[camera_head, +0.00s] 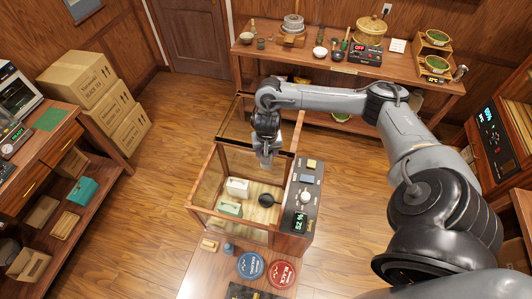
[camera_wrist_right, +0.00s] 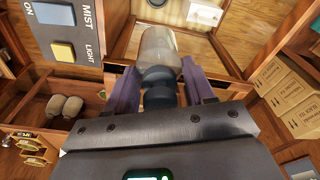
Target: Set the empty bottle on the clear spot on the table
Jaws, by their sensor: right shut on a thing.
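My right gripper (camera_head: 266,150) hangs over the open-topped, glass-walled wooden cabinet (camera_head: 203,177). In the right wrist view the purple fingers of the gripper (camera_wrist_right: 160,78) are closed on the dark neck of a translucent, pale bottle (camera_wrist_right: 160,46). The bottle looks empty, and its body points away from the gripper. In the head view the bottle (camera_head: 266,161) shows small below the fingers, over the cabinet. The front table (camera_head: 205,275) has a bare wood area at its left, in front of the cabinet. My left gripper is not in view.
Inside the cabinet are a white box (camera_head: 237,187), a green box (camera_head: 230,208) and a dark bowl (camera_head: 266,200). A control panel (camera_head: 305,190) adjoins its right side. A blue tin (camera_head: 251,266), a red tin (camera_head: 282,271) and a small wooden block (camera_head: 209,244) lie on the front table.

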